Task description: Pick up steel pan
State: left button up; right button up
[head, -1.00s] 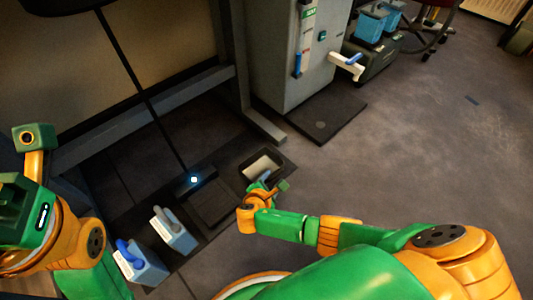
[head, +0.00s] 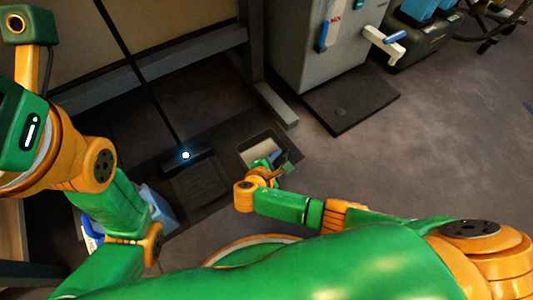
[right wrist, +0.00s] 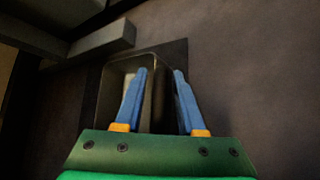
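The steel pan (head: 250,156) is an open rectangular container with a pale inside, low on a dark mat in the head view. In the right wrist view the pan (right wrist: 104,92) lies ahead, partly hidden by my fingers. My right gripper (head: 270,163) is at the pan's near right side. In the right wrist view its two blue fingers (right wrist: 160,71) are apart, one over the pan's opening and one by its right side. Whether they touch the pan I cannot tell.
A dark block with a light (head: 186,155) is left of the pan. A grey cabinet (head: 315,40) and a dark floor plate (head: 350,101) are beyond it. The floor at right is clear.

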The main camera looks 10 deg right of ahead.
grip_shut()
dwell(1.2)
